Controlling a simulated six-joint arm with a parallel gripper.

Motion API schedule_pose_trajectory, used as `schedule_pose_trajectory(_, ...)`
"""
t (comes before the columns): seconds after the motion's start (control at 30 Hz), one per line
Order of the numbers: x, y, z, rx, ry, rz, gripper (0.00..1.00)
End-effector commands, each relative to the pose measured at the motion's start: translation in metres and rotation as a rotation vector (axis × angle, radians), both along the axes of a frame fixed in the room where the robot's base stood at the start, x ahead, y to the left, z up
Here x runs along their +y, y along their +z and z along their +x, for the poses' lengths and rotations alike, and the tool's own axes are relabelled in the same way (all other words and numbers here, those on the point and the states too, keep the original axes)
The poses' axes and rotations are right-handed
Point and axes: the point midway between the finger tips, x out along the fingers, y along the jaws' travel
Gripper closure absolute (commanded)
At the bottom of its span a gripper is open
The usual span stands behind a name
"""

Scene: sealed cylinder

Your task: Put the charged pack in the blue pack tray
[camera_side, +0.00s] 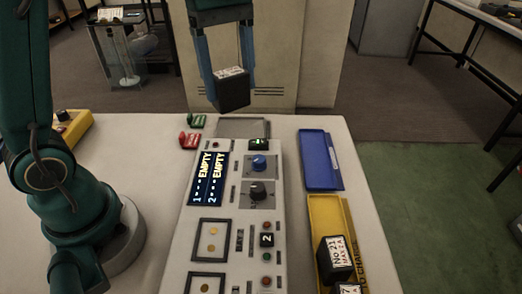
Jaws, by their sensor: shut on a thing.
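My gripper (230,72) is shut on a black pack (235,94) with a white printed label on top. It holds the pack in the air above the far end of the charger panel. The label is too small to read. The blue pack tray (320,160) lies empty at the right of the panel, to the right of and below the held pack. The yellow tray (325,215) in front of it holds black packs, one labelled No 21 (336,262), another cut off by the bottom edge.
The table left of the panel is largely clear.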

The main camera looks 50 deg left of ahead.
Motion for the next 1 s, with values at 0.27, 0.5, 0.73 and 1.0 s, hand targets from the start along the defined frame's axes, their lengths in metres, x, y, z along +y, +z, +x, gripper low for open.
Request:
schedule_pose_trajectory(0.27, -0.002, -0.003, 0.039, -0.001, 0.554, 0.000, 1.00)
schedule_pose_trajectory(0.5, -0.002, -0.013, 0.073, 0.000, 1.012, 0.000, 1.00)
schedule_pose_trajectory(0.73, 0.000, -0.030, 0.102, 0.001, 1.315, 0.000, 1.00)
schedule_pose_trajectory(1.0, 0.005, -0.057, 0.114, 0.001, 1.356, 0.000, 1.00)
